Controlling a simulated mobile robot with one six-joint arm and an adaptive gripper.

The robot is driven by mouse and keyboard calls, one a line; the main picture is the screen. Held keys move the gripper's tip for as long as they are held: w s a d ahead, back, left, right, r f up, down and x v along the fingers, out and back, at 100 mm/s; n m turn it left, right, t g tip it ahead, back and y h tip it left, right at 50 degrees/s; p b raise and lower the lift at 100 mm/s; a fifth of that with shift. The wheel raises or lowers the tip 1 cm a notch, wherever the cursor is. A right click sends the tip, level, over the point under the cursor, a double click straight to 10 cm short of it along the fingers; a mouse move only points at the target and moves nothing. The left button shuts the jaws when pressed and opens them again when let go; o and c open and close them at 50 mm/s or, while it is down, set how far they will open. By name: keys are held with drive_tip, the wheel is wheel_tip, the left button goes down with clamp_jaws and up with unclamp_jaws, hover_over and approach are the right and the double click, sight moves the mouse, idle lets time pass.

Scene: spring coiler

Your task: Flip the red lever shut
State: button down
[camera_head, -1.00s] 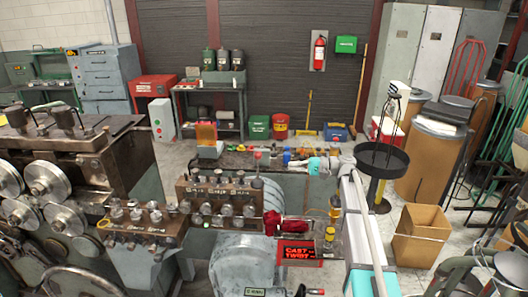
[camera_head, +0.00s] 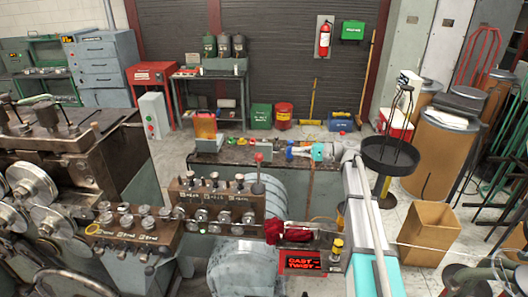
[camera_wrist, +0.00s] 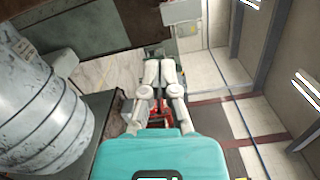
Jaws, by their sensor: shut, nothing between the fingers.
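A lever with a red knob (camera_head: 258,157) stands upright beside the grey ribbed drum (camera_head: 265,190) in the head view, behind a row of steel adjusters. My gripper (camera_head: 298,151) is above the dark bench, right of and beyond that knob, pointing left and apart from it. In the wrist view my gripper (camera_wrist: 160,67) has its two pale fingers close together, with nothing held. Red parts (camera_wrist: 152,112) show below and behind the fingers. I cannot tell whether they belong to the lever. The drum (camera_wrist: 35,115) fills the left side of the wrist view.
An orange panel (camera_head: 205,125) stands at the bench's left end. A red cloth (camera_head: 288,232) and a red lit sign (camera_head: 301,263) are near the front. A round black tray (camera_head: 390,155) on a stand and a cardboard box (camera_head: 425,230) are at the right.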

sight(259, 167)
drive_tip(key=shift+w+d, duration=0.1)
idle(0.4)
drive_tip(key=s+a, duration=0.4)
drive_tip(key=a, duration=0.7)
drive_tip(key=shift+r+p, duration=0.4)
drive_tip(key=shift+r, duration=0.05)
drive_tip(key=shift+a, duration=0.15)
